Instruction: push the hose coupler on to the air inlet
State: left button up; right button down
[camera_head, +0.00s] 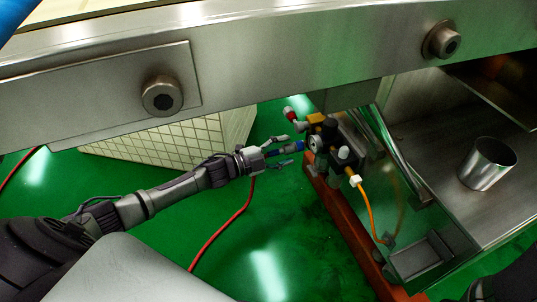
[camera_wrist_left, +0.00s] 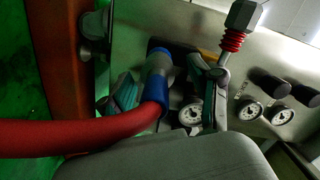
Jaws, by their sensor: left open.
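The hose coupler (camera_wrist_left: 155,82), grey with blue ends, lies between the fingers of my left gripper (camera_head: 288,151). It also shows as a small blue piece (camera_head: 290,149) in the head view. The red hose (camera_wrist_left: 90,135) runs from its near end. My left gripper (camera_wrist_left: 165,85) is open, with one finger on each side of the coupler; contact is unclear. The coupler's far end points at the dark air unit (camera_head: 328,140) with gauges. The air inlet is hidden behind the coupler, so I cannot tell whether they are joined. My right gripper is not in view.
A rod with a red collar (camera_wrist_left: 232,42) rises close to the gripper. A steel beam (camera_head: 300,45) crosses above. An orange tube (camera_head: 367,208) hangs from the unit. A metal cup (camera_head: 487,165) stands at right. The green floor (camera_head: 190,225) is open below my arm.

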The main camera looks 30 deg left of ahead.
pick_arm(q)
jog(key=v, duration=1)
jog(key=shift+s+a, duration=0.25)
jog(key=shift+s, duration=0.1)
